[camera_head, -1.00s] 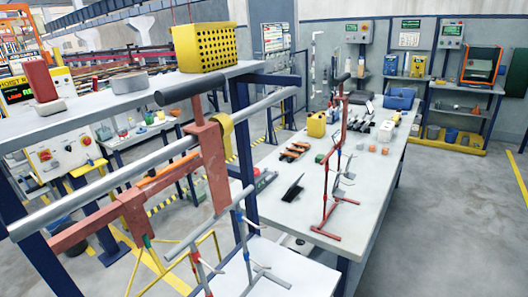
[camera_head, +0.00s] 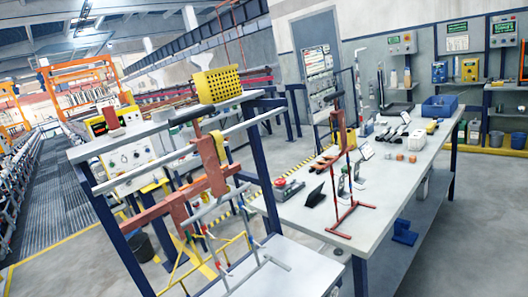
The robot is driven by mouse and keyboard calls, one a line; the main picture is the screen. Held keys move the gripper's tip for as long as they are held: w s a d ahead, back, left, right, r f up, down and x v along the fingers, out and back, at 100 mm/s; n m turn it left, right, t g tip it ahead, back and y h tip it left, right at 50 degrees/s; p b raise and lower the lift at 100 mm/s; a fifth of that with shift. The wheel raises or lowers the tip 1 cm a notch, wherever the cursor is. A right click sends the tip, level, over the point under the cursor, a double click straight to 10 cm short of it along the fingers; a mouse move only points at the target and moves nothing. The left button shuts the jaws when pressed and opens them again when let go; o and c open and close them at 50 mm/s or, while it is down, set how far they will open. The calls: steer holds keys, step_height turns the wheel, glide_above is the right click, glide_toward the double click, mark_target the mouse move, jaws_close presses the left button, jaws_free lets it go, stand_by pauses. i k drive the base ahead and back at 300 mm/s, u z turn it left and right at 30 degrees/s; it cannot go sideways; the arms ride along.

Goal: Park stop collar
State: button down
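A yellow collar (camera_head: 219,150), which looks like the stop collar, sits at the grey round rail (camera_head: 251,121) of the blue-posted stand. It is just right of the red plating rack's upright (camera_head: 209,158) and close to it; I cannot tell whether they touch. The red rack hangs at the rail with a dark handle (camera_head: 195,115) above and thin hooks below. A second red rack (camera_head: 341,165) stands upright on the white table at the right. My gripper is not in view.
The long white table (camera_head: 398,183) holds small parts, a dark propped panel (camera_head: 316,195) and a blue bin (camera_head: 440,106). Open grey floor (camera_head: 475,215) lies at the right.

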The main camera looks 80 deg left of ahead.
mark_target(219, 152)
steer(key=z, duration=1.15)
steer(key=k, duration=2.25)
steer(key=z, duration=0.75)
steer(key=i, duration=0.1)
steer(key=u, duration=3.25)
steer(key=i, duration=1)
steer(key=z, duration=0.05)
